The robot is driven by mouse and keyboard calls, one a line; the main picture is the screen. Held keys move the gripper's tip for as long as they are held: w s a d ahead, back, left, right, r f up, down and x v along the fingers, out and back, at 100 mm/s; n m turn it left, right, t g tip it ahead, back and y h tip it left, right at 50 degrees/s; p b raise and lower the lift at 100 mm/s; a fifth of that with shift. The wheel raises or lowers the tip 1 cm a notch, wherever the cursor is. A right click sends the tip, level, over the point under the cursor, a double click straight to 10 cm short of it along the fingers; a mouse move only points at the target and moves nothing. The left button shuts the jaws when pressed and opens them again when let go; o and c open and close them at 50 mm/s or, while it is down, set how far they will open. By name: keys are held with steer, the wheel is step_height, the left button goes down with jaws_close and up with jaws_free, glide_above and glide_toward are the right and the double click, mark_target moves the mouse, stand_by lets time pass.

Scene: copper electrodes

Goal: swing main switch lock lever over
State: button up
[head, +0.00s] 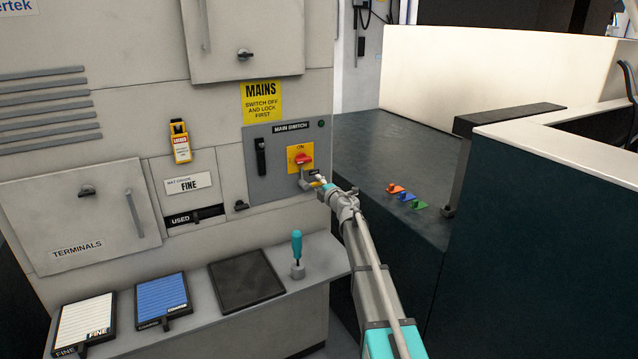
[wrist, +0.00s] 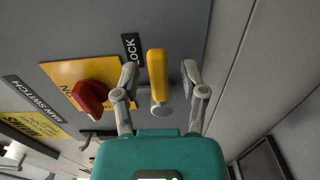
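The lock lever (wrist: 157,75) is a yellow bar on a grey round pivot, beside a black LOCK label (wrist: 132,48). In the wrist view my gripper (wrist: 160,75) is open, one finger on each side of the lever, with a gap on both sides. The head view shows my gripper (head: 323,184) close to the switch panel (head: 270,188), and it largely hides the lever there. The main switch is a red knob (head: 304,159) on a yellow plate (head: 293,168); the knob also shows left of my gripper in the wrist view (wrist: 90,96).
A black handle (head: 261,157) stands left of the switch.

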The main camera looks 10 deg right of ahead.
steer(key=shift+s, duration=0.15)
steer(key=shift+v, duration=2.9)
steer(key=v, duration=1.2)
steer(key=shift+r, duration=0.15)
